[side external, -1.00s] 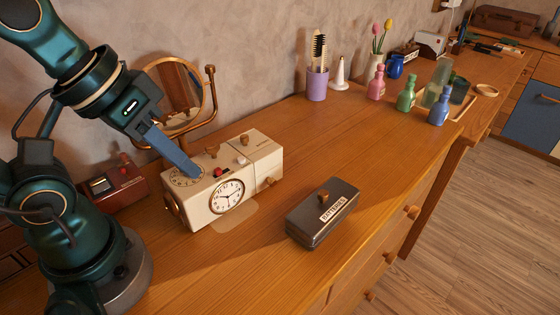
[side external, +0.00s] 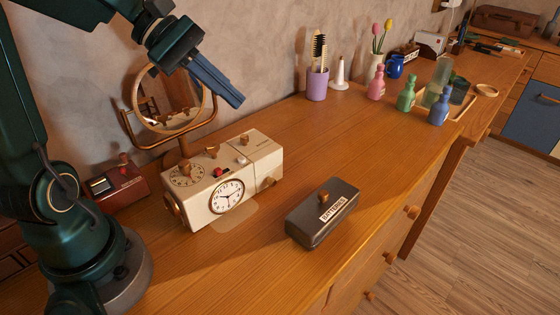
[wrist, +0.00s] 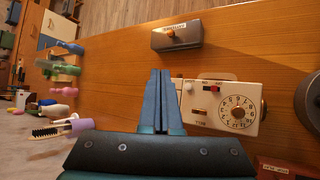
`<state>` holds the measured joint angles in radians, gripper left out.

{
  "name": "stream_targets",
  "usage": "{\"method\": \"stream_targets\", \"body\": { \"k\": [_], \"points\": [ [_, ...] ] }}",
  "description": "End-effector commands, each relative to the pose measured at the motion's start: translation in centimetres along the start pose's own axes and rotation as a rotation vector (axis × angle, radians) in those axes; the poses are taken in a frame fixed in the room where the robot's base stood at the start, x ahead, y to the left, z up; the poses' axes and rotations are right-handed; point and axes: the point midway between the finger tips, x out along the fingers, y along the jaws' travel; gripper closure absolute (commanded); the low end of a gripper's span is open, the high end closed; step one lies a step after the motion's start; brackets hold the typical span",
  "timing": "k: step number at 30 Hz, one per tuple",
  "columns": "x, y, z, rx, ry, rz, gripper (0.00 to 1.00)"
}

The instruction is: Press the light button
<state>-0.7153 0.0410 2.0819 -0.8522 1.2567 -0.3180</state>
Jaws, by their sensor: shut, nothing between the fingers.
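A cream clock box (side external: 205,208) stands on the wooden counter, with a clock face (side external: 228,196) on its front. Its top carries a round dial (side external: 186,175), a red button (side external: 218,172), a pale button (side external: 241,160) and brown knobs. In the wrist view the box (wrist: 225,128) lies right of my fingers, with the red button (wrist: 214,88) and pale button (wrist: 189,87) on top. The small labels are too blurred to tell which is the light button. My gripper (side external: 238,101) is shut and empty, raised above the box. It also shows in the wrist view (wrist: 160,74).
A dark batteries box (side external: 322,213) sits to the right. A round mirror (side external: 170,98) stands behind the clock box, and a red box (side external: 118,187) at its left. A purple cup (side external: 317,86) and coloured bottles (side external: 406,96) stand farther back. The middle counter is clear.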

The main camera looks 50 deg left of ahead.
Motion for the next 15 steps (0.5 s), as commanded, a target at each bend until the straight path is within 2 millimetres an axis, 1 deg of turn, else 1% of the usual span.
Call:
{"method": "stream_targets", "body": {
  "k": [8,11,15],
  "points": [
    [0.1,-0.1,0.0,0.002,0.000,-0.002,1.00],
    [0.4,-0.3,-0.2,0.001,-0.002,-0.003,1.00],
    [1.4,-1.0,-0.9,-0.001,-0.004,-0.003,1.00]
  ]
}}
